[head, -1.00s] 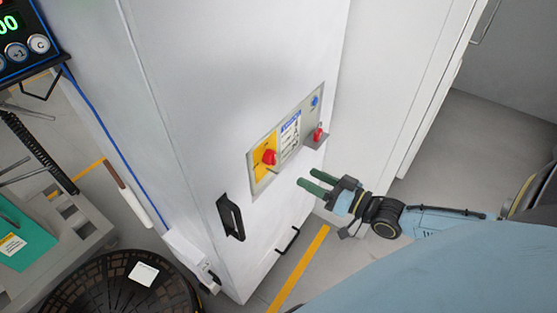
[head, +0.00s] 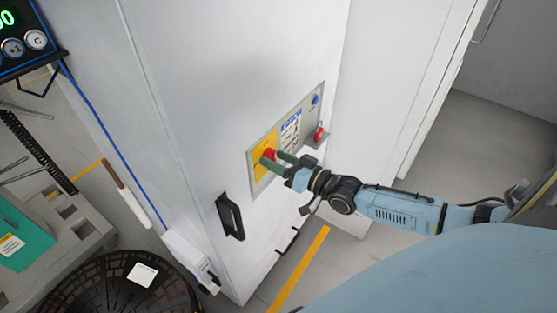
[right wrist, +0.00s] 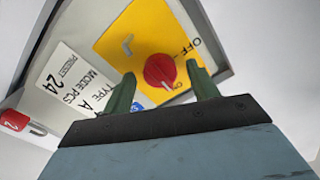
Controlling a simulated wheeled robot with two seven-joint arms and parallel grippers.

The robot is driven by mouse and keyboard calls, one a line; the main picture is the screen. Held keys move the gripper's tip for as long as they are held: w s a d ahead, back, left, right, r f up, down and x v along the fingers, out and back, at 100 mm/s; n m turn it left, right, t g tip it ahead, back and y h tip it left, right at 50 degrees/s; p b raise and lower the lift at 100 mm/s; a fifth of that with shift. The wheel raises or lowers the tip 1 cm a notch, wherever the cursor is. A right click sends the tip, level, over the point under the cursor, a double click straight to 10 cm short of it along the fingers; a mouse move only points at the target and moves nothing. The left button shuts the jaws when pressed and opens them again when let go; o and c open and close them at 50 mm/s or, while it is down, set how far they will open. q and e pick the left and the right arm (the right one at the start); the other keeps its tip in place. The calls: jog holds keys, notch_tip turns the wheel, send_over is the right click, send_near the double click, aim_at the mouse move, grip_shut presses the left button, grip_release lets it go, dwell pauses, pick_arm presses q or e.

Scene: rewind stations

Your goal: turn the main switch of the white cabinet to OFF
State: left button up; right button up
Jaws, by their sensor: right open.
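The white cabinet (head: 190,120) carries a grey panel with a yellow plate (head: 262,172) and a red rotary main switch (head: 268,154). In the right wrist view the red knob (right wrist: 160,70) sits on the yellow plate (right wrist: 130,35), with the word OFF to its upper right. My right gripper (head: 272,162) is open at the switch, its green fingers on either side of the knob. In the right wrist view its fingertips (right wrist: 160,80) flank the knob; I cannot tell whether they touch it. My left gripper is not in view.
A black door handle (head: 230,216) is below left of the panel. A dark round basket (head: 120,285) stands on the floor.

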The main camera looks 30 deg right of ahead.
jog(key=c, duration=1)
jog(key=n+p, duration=0.1)
jog(key=n, duration=0.1)
jog(key=shift+r+n, duration=0.1)
jog(key=shift+n, duration=0.3)
jog(key=n+p, duration=0.1)
jog(key=n, duration=0.2)
jog(key=shift+p, duration=0.35)
jog(key=n+p, duration=0.1)
jog(key=n, duration=0.8)
jog(key=shift+n, duration=1.5)
